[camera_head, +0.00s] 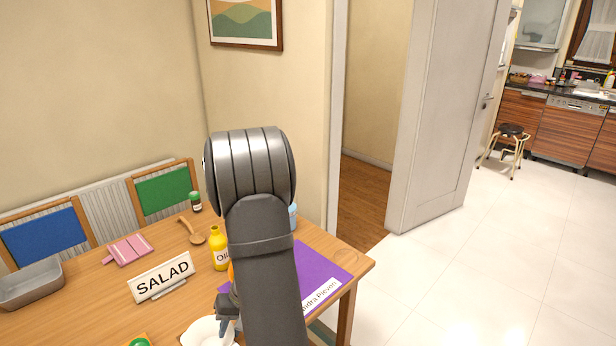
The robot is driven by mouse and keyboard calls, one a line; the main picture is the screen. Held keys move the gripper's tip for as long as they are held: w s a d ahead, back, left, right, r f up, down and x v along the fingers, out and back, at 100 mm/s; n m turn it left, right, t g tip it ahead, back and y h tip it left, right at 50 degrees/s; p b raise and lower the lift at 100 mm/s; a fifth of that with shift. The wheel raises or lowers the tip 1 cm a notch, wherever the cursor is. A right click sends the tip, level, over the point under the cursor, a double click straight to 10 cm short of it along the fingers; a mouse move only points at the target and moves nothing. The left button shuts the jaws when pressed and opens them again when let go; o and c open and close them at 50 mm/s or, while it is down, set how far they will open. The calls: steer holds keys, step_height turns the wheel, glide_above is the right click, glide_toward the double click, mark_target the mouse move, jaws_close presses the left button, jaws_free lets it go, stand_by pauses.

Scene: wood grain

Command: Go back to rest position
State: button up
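My arm rises from the bottom of the head view and bends at a large grey joint above the table. The end of my gripper (228,308) shows only in part, low behind the arm, close to a white bowl (200,334) at the table's near side. The arm hides most of the gripper, so its fingers and anything between them cannot be made out. An orange item shows just above it, partly hidden.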

steer(key=shift+r, duration=0.35)
